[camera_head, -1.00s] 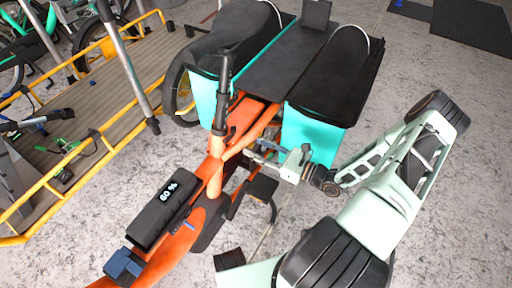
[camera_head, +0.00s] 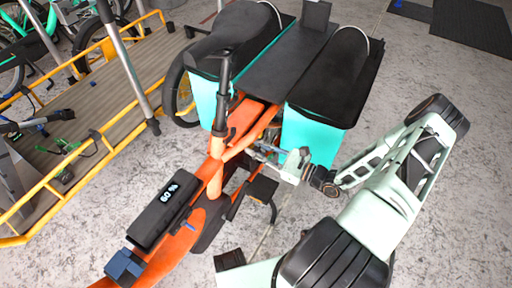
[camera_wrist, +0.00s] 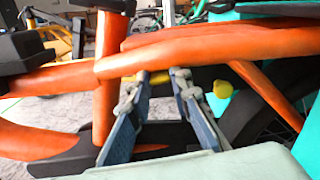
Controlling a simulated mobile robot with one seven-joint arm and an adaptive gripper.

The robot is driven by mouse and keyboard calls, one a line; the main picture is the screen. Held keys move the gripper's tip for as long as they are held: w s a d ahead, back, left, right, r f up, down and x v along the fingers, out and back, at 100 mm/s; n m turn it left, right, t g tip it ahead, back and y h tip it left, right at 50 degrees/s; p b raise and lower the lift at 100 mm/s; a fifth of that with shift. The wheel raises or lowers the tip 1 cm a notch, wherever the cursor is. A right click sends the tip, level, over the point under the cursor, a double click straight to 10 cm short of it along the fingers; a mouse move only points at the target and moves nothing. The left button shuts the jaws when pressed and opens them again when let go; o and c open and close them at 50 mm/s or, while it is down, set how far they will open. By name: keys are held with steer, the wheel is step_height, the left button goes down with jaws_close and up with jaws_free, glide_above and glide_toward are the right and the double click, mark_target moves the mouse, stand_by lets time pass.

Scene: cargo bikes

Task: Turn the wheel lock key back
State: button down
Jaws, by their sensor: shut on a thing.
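The orange cargo bike (camera_head: 213,175) stands in the middle of the head view, with its frame also across the wrist view (camera_wrist: 200,52). My gripper (camera_head: 259,151) reaches in from the right, below the frame tube and near the teal panel. In the wrist view, my two blue-grey fingers (camera_wrist: 162,78) point under the orange tube, a narrow gap between their tips. A yellow knob (camera_wrist: 222,89) sits just right of the fingers.
Two teal-sided dark bags (camera_head: 314,135) hang at the bike's rear. A black display box reading 60 % (camera_head: 163,210) and a blue block (camera_head: 124,264) are at the front left. A yellow-railed ramp (camera_head: 75,160) stands left.

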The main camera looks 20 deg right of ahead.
steer(key=n+p, duration=0.1)
steer(key=n, duration=0.3)
steer(key=n+p, duration=0.1)
steer(key=n, duration=0.3)
steer(key=n+p, duration=0.1)
steer(key=n, duration=0.3)
steer(key=shift+n+p, duration=0.65)
steer(key=shift+n, duration=1.55)
steer(key=c, duration=1.8)
jaws_free()
steer(key=shift+o, duration=0.2)
